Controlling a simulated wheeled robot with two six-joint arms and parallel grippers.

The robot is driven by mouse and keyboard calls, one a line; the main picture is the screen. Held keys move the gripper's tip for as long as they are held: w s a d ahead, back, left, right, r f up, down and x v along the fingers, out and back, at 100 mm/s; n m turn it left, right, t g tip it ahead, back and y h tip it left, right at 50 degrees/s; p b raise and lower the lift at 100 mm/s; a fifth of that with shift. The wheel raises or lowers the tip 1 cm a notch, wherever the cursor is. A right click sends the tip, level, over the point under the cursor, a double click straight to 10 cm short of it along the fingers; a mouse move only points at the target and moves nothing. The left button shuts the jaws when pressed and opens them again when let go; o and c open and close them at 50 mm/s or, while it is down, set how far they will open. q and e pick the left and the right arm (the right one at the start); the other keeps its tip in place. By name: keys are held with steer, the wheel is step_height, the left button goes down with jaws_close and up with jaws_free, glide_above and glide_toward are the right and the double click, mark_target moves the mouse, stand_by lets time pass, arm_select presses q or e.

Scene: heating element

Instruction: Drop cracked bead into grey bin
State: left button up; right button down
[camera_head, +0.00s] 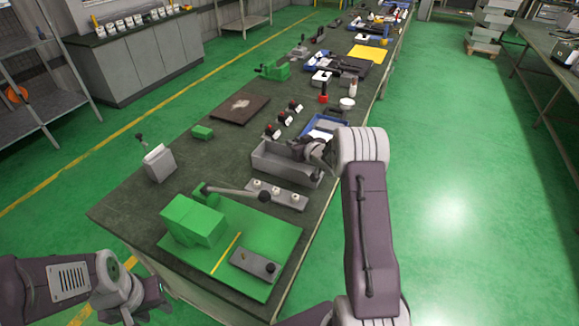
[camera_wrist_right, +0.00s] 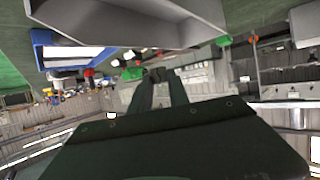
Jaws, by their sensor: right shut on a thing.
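The grey bin (camera_head: 268,166) is an open-topped box on the dark bench in the head view. Its wall (camera_wrist_right: 130,22) also crosses the top of the right wrist view. My right gripper (camera_head: 308,150) is at the bin's right end, partly hiding it. In the right wrist view, its fingers (camera_wrist_right: 158,78) are close together on a small thing at the tips, too small to show a crack. That thing is hidden in the head view. My left gripper (camera_head: 143,308) is low at the left, off the bench's near end; its finger gap is unclear.
A grey holder with white round pieces (camera_head: 277,192) lies just before the bin. A green press (camera_head: 195,220) stands on a green mat (camera_head: 275,285) nearer me. Several small red-topped items and a blue tray (camera_head: 325,125) sit behind the bin. Floor at right is clear.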

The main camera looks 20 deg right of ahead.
step_height(320, 180, down, 5)
steer(key=b, duration=0.3)
steer(key=shift+d+r, duration=0.15)
steer(key=shift+r, duration=0.15)
steer(key=c, duration=1.2)
jaws_free()
steer(key=shift+o, duration=0.2)
steer(key=shift+s, duration=0.1)
steer(key=v, duration=0.9)
